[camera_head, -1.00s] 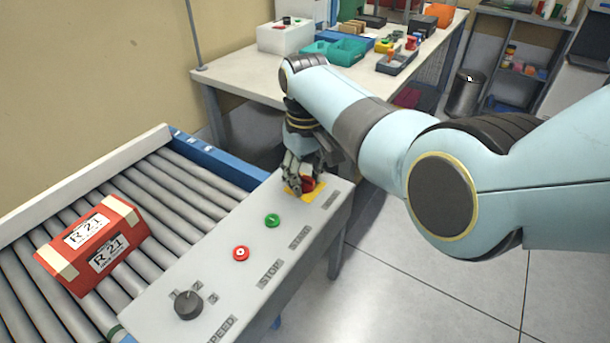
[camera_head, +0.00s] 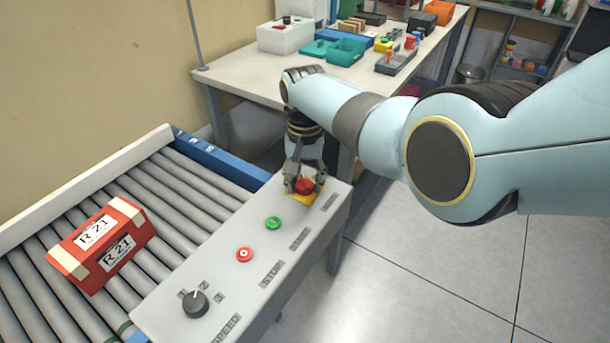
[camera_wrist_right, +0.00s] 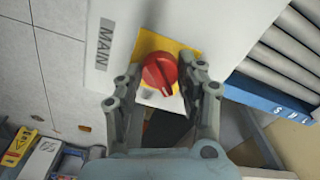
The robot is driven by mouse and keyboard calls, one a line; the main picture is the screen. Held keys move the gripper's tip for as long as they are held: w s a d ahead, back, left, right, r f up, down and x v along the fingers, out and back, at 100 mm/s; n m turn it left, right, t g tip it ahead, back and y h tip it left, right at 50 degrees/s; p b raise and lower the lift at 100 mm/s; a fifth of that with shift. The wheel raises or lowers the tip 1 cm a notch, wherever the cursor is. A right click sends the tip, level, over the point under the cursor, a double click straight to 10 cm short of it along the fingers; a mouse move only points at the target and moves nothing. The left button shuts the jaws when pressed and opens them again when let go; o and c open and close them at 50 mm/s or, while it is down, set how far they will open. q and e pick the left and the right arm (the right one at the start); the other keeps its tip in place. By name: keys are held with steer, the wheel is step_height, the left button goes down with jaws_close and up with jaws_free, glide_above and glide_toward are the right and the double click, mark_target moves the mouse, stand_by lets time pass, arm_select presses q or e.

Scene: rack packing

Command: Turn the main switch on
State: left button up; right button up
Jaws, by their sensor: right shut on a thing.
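The main switch is a red rotary knob (camera_head: 304,185) on a yellow plate at the far end of the grey control panel (camera_head: 225,275). In the right wrist view the red knob (camera_wrist_right: 159,73) sits on its yellow plate beside the label MAIN (camera_wrist_right: 104,45). Its raised grip ridge lies slanted in that picture. My right gripper (camera_head: 304,186) points down over the knob and is shut on it, one finger on each side; the fingers also show in the right wrist view (camera_wrist_right: 160,88). My left gripper is out of view.
The panel also has a green button (camera_head: 273,223), a red stop button (camera_head: 244,254) and a black speed dial (camera_head: 195,304). A red box labelled R 21 (camera_head: 100,245) lies on the roller conveyor (camera_head: 185,185). A worktable (camera_head: 245,80) with bins stands behind.

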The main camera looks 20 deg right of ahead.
mark_target(305, 180)
steer(key=m, duration=0.4)
steer(key=shift+m+p, duration=0.3)
steer(key=shift+p, duration=0.1)
steer(key=shift+m, duration=2.3)
steer(key=o, duration=1.2)
steer(key=shift+r, duration=0.1)
step_height(305, 180, up, 12)
